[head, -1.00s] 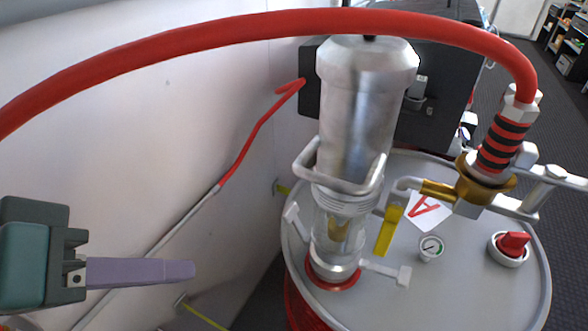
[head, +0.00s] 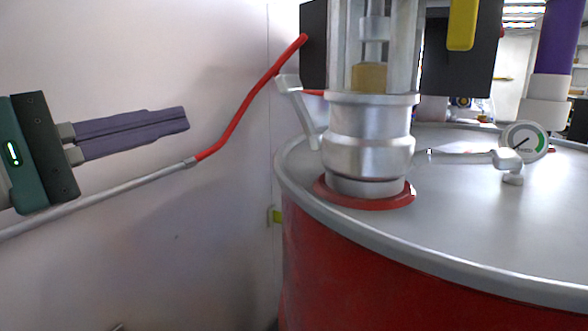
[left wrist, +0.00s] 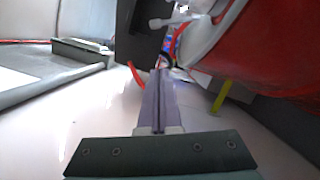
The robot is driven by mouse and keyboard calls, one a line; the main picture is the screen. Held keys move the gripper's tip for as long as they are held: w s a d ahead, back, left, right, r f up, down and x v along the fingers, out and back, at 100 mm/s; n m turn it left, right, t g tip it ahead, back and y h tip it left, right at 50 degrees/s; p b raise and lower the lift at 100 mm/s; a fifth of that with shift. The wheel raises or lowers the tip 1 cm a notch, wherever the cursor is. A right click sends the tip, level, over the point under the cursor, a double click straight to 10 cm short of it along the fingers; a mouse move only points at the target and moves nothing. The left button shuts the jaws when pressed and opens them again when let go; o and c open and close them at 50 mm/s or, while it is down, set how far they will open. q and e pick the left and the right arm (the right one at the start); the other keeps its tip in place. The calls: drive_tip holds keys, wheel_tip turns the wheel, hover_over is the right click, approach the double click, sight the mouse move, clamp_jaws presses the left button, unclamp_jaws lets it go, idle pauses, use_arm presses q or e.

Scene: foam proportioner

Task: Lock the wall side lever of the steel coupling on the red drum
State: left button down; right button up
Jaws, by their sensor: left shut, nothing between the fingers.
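The steel coupling (head: 368,140) stands upright on a red ring (head: 366,196) on top of the red drum (head: 400,262). Its wall side lever (head: 299,112) slants up and outward toward the wall. The opposite lever (head: 470,156) sticks out roughly level over the lid. My left gripper (head: 187,118) is shut and empty, pointing right, in front of the wall and left of the wall side lever, with a clear gap. In the left wrist view its shut fingers (left wrist: 160,72) point toward the drum side (left wrist: 268,45), and a pale lever (left wrist: 170,20) shows beyond them. My right gripper is not seen.
The white wall (head: 130,60) runs close along the left. A red hose (head: 252,100) joins a grey pipe (head: 110,205) along it. A black box (head: 313,45) is behind the coupling. A gauge (head: 524,141) and a purple cylinder (head: 554,40) stand at right.

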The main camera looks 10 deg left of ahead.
sight(302, 112)
use_arm(q)
drive_tip(key=w+d+r+p, duration=0.1)
drive_tip(key=w+d+r, duration=0.1)
drive_tip(key=w+d, duration=0.5)
drive_tip(key=shift+w+d+r+n, duration=0.15)
drive_tip(key=shift+w+d+n, duration=0.15)
drive_tip(key=shift+d+n, duration=0.15)
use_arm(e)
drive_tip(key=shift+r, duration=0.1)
